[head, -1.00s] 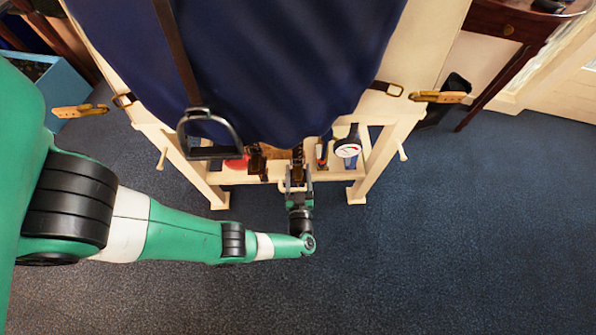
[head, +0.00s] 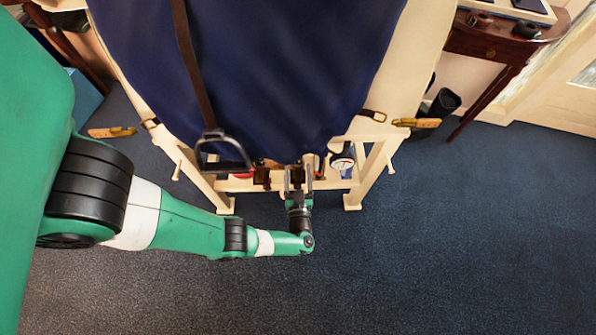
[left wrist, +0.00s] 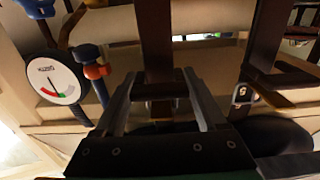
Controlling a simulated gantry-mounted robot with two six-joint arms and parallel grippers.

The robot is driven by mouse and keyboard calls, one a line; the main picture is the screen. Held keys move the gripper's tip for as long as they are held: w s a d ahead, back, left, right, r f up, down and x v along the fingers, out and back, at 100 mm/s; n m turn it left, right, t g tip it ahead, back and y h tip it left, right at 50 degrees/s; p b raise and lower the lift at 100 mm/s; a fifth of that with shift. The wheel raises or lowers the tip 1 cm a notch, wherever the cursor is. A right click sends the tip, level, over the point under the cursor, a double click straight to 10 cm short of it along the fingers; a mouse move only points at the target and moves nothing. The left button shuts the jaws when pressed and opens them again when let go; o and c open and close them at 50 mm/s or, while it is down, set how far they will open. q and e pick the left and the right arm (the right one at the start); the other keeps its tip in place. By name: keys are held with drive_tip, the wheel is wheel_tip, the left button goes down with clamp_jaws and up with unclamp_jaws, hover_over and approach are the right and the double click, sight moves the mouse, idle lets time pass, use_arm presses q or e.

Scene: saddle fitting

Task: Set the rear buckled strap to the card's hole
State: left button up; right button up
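My left gripper (head: 298,180) is under the front edge of the blue saddle cloth, at the wooden stand. In the left wrist view its two fingers (left wrist: 160,95) are apart, with a dark brown hanging strap (left wrist: 156,45) between them. Gaps show beside the strap, and its lower part is partly hidden by the gripper. A second dark strap (left wrist: 258,50) hangs to the right, with a small pale tag or buckle (left wrist: 242,94) bearing a dark mark. I cannot tell for sure which strap is the rear one. No card is clearly readable. My right gripper is not in view.
A round white gauge (left wrist: 54,78) hangs left of the gripper, beside a blue and orange-red tool (left wrist: 94,70). A stirrup (head: 222,152) hangs left of the gripper. Tan tabs (head: 417,122) stick out at the sides. The carpet (head: 450,240) in front right is clear.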

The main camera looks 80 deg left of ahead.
use_arm(q)
drive_tip(key=shift+o, duration=1.3)
drive_tip(key=shift+d, duration=0.1)
drive_tip(key=s+d, duration=0.2)
drive_tip(key=d, duration=0.9)
drive_tip(key=shift+d, duration=0.15)
drive_tip(key=shift+s, duration=0.1)
